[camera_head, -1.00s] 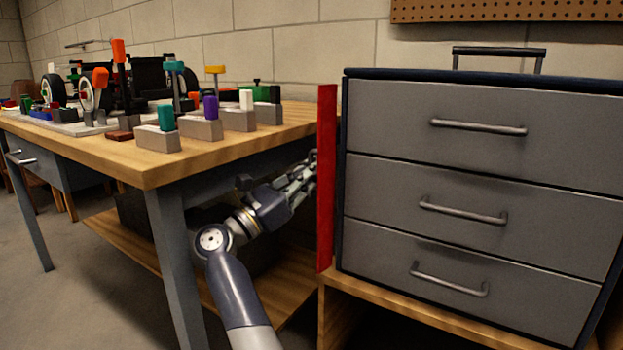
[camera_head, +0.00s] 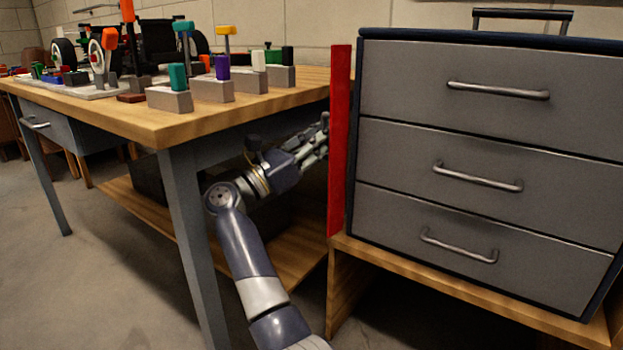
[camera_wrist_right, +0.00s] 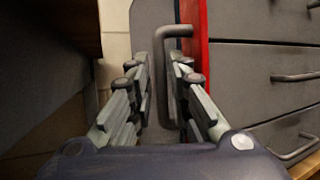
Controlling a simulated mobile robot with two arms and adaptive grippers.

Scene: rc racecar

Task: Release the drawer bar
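The drawer bar is a tall red upright strip (camera_head: 340,140) along the left front edge of the grey drawer chest (camera_head: 480,125). It also shows in the right wrist view (camera_wrist_right: 202,75). A grey bent handle (camera_wrist_right: 174,32) stands out beside the red strip there. My right gripper (camera_head: 321,137) is just left of the strip. In the right wrist view its two fingers (camera_wrist_right: 161,78) are apart, with the handle's long part between them. A gap shows on the left of the handle; contact on the right is unclear. My left gripper is not in view.
The workbench (camera_head: 150,122) stands left of the chest, with blocks, coloured-handled tools and a car on top. Its leg (camera_head: 192,240) and lower shelf (camera_head: 150,215) are close to my right arm. The chest rests on a low wooden stand (camera_head: 450,278).

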